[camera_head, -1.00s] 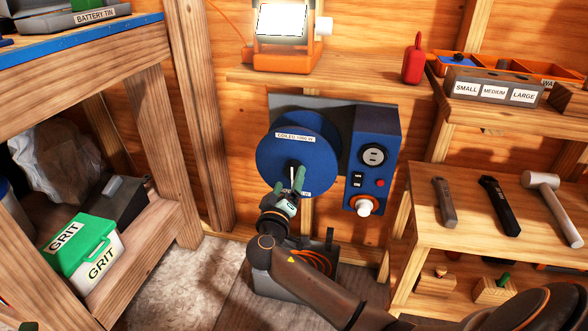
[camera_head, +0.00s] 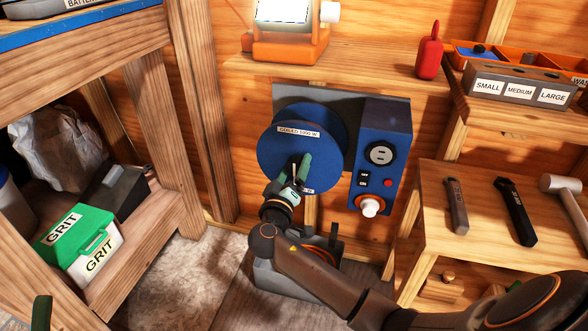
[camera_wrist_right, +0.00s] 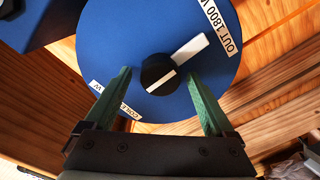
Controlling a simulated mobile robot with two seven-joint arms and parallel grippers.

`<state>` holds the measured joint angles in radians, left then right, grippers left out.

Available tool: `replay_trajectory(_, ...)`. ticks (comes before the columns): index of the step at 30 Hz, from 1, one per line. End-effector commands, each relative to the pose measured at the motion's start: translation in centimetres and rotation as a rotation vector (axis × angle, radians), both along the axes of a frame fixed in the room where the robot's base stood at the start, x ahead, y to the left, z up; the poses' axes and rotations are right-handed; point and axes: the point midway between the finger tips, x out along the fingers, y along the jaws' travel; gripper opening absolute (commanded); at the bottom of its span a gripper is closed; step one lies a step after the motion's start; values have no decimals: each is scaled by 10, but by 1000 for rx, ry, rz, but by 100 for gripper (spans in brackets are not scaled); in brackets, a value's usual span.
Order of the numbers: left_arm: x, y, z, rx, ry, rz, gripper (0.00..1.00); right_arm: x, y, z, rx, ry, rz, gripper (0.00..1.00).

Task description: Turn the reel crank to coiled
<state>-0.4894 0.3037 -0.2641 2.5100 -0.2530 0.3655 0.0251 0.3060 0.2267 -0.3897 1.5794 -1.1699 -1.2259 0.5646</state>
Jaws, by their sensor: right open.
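The blue reel disc (camera_head: 285,150) is on the back wall, with a "COILED 1000 W" label at its top in the head view. The wrist view shows the disc (camera_wrist_right: 110,45) with the "OUT 1800 W" label at upper right and the other label at lower left. The crank (camera_wrist_right: 190,50) has a black hub and a white arm pointing up and right, towards the OUT label. My right gripper (camera_wrist_right: 158,76) is open, its green fingers on either side of the hub, with visible gaps. In the head view my right gripper (camera_head: 300,170) covers the crank. One green fingertip of my left gripper (camera_head: 42,312) shows at lower left.
A blue control box (camera_head: 382,155) with a socket and white knob stands right of the reel. A shelf (camera_head: 340,73) with an orange lamp (camera_head: 285,45) is above. A grey bin (camera_head: 285,283) sits below. A tool bench (camera_head: 440,235) is at right.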

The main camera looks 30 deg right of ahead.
Motion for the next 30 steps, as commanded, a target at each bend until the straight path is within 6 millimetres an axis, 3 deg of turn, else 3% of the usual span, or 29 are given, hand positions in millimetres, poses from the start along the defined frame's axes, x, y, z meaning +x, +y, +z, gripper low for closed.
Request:
replay_trajectory(4, 0, 0, 0, 0, 0, 0, 50, 0, 0, 0, 0, 0, 0, 87)
replay_trajectory(26, 0, 0, 0, 0, 0, 0, 50, 0, 0, 0, 0, 0, 0, 4)
replay_trajectory(30, 0, 0, 1, 0, 0, 0, 50, 0, 0, 0, -2, 2, 0, 3)
